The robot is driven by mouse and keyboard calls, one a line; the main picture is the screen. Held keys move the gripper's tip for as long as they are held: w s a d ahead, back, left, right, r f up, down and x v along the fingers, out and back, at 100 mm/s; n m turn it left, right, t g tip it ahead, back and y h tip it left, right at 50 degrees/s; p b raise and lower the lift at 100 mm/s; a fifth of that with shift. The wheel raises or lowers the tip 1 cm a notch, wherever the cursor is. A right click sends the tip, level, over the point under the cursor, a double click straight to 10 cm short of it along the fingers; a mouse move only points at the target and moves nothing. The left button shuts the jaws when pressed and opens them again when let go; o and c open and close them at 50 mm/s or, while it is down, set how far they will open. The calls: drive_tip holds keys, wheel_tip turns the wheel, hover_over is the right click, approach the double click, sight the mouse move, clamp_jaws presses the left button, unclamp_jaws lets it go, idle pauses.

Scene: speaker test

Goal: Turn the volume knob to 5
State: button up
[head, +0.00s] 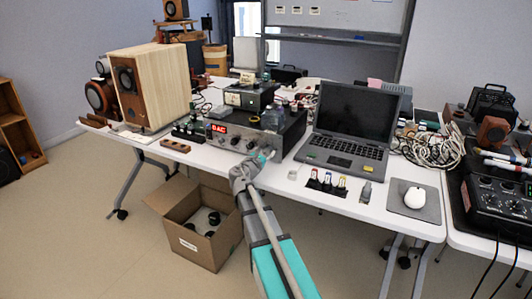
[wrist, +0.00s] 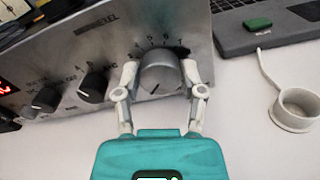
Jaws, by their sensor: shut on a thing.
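The volume knob (wrist: 160,68) is a large round silver knob at the right end of the metal front panel of the amplifier (wrist: 100,45), which also shows on the table in the head view (head: 290,133). My gripper (wrist: 160,82) has one finger on each side of the knob and is shut on it. Printed numbers arc above the knob; 5, 6 and 7 seem to show, but they are small and blurred. A short dark line shows on the knob's lower face; I cannot tell its exact setting. In the head view my gripper (head: 267,156) covers the knob.
Two black knobs (wrist: 93,86) (wrist: 45,97) sit left on the panel. A laptop (head: 350,130) stands right of the amplifier. A white ring-shaped thing (wrist: 297,108) lies on the table. An open cardboard box (head: 180,222) stands on the floor below.

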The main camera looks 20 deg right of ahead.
drive_tip(key=shift+m, duration=0.5)
drive_tip(key=m, duration=0.4)
drive_tip(key=shift+s+d, duration=0.1)
drive_tip(key=m, duration=0.4)
drive_tip(key=shift+f+m, duration=0.15)
drive_tip(key=shift+m, duration=0.25)
drive_tip(key=m, duration=0.4)
drive_tip(key=shift+s+m, duration=0.1)
drive_tip(key=shift+m, duration=0.2)
drive_tip(key=shift+f+m+b, duration=0.15)
drive_tip(key=shift+m+b, duration=0.15)
drive_tip(key=shift+m, duration=2)
drive_tip(key=o, duration=1.1)
drive_tip(key=shift+o, duration=0.2)
